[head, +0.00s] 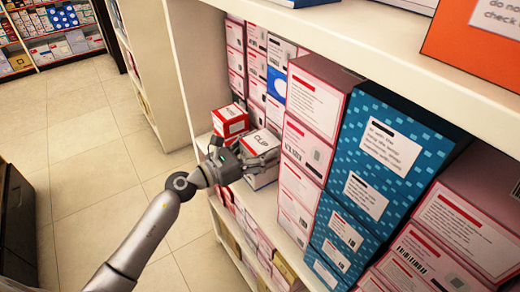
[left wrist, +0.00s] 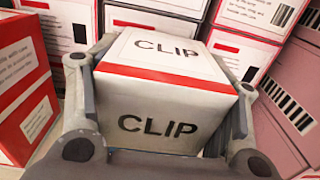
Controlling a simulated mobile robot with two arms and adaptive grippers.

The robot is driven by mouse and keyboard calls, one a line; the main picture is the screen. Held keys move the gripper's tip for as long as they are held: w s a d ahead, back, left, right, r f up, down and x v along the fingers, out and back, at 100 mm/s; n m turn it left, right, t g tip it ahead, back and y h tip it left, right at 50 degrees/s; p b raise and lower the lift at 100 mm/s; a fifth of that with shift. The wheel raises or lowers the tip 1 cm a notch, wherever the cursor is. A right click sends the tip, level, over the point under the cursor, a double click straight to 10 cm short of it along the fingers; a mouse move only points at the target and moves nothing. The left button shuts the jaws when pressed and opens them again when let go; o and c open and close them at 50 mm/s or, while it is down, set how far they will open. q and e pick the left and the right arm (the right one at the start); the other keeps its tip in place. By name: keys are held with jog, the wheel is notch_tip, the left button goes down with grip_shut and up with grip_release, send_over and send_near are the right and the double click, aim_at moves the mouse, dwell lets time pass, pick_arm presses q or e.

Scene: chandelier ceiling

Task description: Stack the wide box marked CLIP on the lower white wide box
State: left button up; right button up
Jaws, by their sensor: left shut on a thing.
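The wide box marked CLIP (head: 262,142) is white with a red band. It is between the fingers of my left gripper (head: 243,160), at the shelf's left part. In the left wrist view the CLIP box (left wrist: 165,95) fills the middle, with a finger of my left gripper (left wrist: 168,85) on each side. A white box surface (head: 264,181) shows just below the gripper in the head view, apparently the lower white wide box. The gripper partly covers it, and I cannot tell whether the two boxes touch. My right gripper is not in view.
A red and white box (head: 230,121) stands just left of the CLIP box. Stacked pink boxes (head: 310,125) and teal boxes (head: 385,150) stand close on the right. A shelf board (head: 350,40) overhangs above. The tiled floor (head: 90,140) at left is clear.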

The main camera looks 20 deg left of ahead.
aim_at(247, 157)
pick_arm(q)
jog(key=o, duration=1.1)
jog(key=shift+f, duration=0.1)
jog(key=shift+r, duration=0.25)
jog(key=v, duration=0.2)
jog(key=b+v, duration=0.1)
jog(key=v, duration=0.3)
jog(key=shift+s+f+b, duration=0.1)
jog(key=shift+f+b, duration=0.15)
jog(key=shift+b, duration=0.1)
jog(key=shift+s+a+r, duration=0.15)
jog(key=shift+s+a, duration=0.35)
jog(key=shift+s, duration=0.05)
